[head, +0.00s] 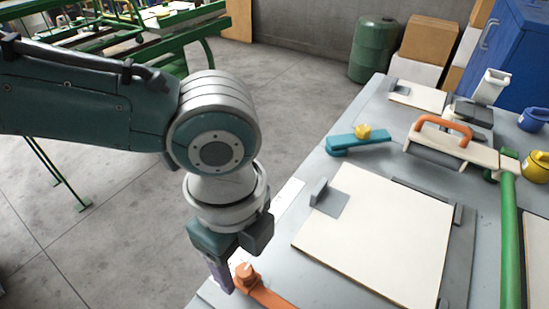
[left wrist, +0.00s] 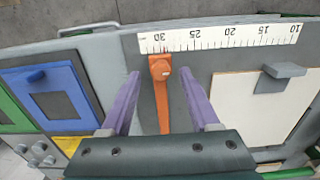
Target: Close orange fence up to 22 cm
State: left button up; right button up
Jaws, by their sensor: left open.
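The orange fence (left wrist: 163,100) is a narrow bar with a round knob at its ruler end. In the left wrist view its knob end lies just below the 30 mark of the white ruler (left wrist: 225,37), whose numbers appear upside down and run from 30 at left to 10 at right. My left gripper (left wrist: 160,78) is open. Its two purple fingers stand on either side of the fence, with a visible gap on both sides. In the head view the fence (head: 265,291) shows partly at the bottom edge, beside my left gripper (head: 228,274). My right gripper is not in view.
A cream board (left wrist: 250,110) with a grey block (left wrist: 284,70) lies right of the fence. A blue-framed panel (left wrist: 50,92) lies to the left. On the grey table (head: 483,280) stand a teal bar (head: 358,141), an orange-handled tool (head: 440,128) and a green bar (head: 509,240).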

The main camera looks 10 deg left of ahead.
pick_arm(q)
jog(key=shift+f, duration=1.05)
jog(key=shift+c, duration=0.4)
grip_shut()
